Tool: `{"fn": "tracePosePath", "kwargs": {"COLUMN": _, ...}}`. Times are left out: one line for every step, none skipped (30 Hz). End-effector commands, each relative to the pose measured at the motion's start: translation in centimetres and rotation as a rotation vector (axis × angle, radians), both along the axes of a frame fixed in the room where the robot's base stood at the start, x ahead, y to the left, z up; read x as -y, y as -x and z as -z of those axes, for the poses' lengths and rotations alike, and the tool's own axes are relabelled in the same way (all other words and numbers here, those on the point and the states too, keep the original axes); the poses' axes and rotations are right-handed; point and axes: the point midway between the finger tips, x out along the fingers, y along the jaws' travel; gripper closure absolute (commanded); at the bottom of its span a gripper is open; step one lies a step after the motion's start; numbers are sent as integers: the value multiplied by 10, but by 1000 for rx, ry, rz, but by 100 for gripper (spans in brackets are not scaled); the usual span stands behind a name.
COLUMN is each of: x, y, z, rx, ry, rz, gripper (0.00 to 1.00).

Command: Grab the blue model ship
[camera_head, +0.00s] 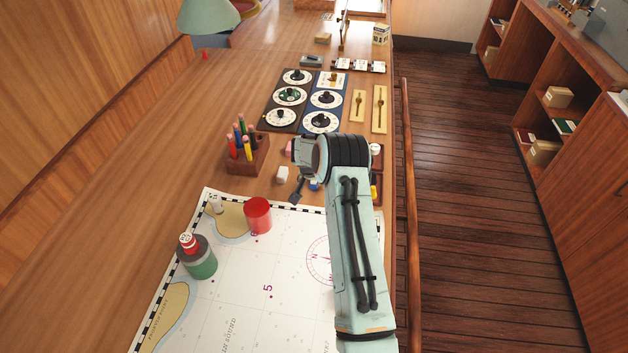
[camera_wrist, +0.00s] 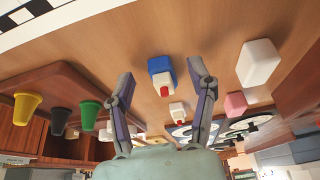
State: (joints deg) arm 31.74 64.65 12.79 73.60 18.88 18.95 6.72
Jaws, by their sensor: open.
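The blue model ship (camera_wrist: 161,73) shows in the wrist view as a small blue block with a white part and a red tip. It lies on the wooden table between the two spread fingers of my gripper (camera_wrist: 162,74), with space visible on both sides. In the head view only a small blue bit of the ship (camera_head: 314,185) shows beside my arm; the rest is hidden. One gripper finger shows there near it, and the other is hidden by my wrist. My gripper is open and empty. The height of the fingers above the table is hard to tell.
A white block (camera_head: 282,174) and a pen holder (camera_head: 247,158) stand left of my gripper. A small white piece with a red tip (camera_wrist: 178,112) is near the ship.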

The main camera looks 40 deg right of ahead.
Motion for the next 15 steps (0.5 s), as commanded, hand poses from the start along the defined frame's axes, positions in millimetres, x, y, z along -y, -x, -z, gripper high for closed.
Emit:
{"fn": "tracePosePath", "kwargs": {"x": 0, "y": 0, "z": 3, "rx": -1, "ry": -1, "rz": 0, "gripper": 44}}
{"fn": "tracePosePath", "kwargs": {"x": 1, "y": -1, "z": 3, "rx": -1, "ry": -1, "rz": 0, "gripper": 44}}
{"fn": "tracePosePath", "kwargs": {"x": 1, "y": -1, "z": 3, "rx": 0, "ry": 0, "rz": 0, "gripper": 44}}
{"fn": "tracePosePath", "kwargs": {"x": 1, "y": -1, "z": 3, "rx": 0, "ry": 0, "rz": 0, "gripper": 44}}
{"fn": "tracePosePath", "kwargs": {"x": 1, "y": -1, "z": 3, "rx": 0, "ry": 0, "rz": 0, "gripper": 44}}
{"fn": "tracePosePath", "kwargs": {"x": 1, "y": -1, "z": 3, "rx": 0, "ry": 0, "rz": 0, "gripper": 44}}
{"fn": "tracePosePath", "kwargs": {"x": 1, "y": -1, "z": 3, "rx": 0, "ry": 0, "rz": 0, "gripper": 44}}
{"fn": "tracePosePath", "kwargs": {"x": 1, "y": -1, "z": 3, "rx": 0, "ry": 0, "rz": 0, "gripper": 44}}
{"fn": "tracePosePath", "kwargs": {"x": 1, "y": -1, "z": 3, "rx": 0, "ry": 0, "rz": 0, "gripper": 53}}
{"fn": "tracePosePath", "kwargs": {"x": 1, "y": -1, "z": 3, "rx": 0, "ry": 0, "rz": 0, "gripper": 63}}
{"fn": "tracePosePath", "kwargs": {"x": 1, "y": -1, "z": 3, "rx": 0, "ry": 0, "rz": 0, "gripper": 72}}
{"fn": "tracePosePath", "kwargs": {"x": 1, "y": -1, "z": 3, "rx": 0, "ry": 0, "rz": 0, "gripper": 85}}
{"fn": "tracePosePath", "kwargs": {"x": 1, "y": -1, "z": 3, "rx": 0, "ry": 0, "rz": 0, "gripper": 94}}
{"fn": "tracePosePath", "kwargs": {"x": 1, "y": -1, "z": 3, "rx": 0, "ry": 0, "rz": 0, "gripper": 100}}
{"fn": "tracePosePath", "kwargs": {"x": 1, "y": -1, "z": 3, "rx": 0, "ry": 0, "rz": 0, "gripper": 100}}
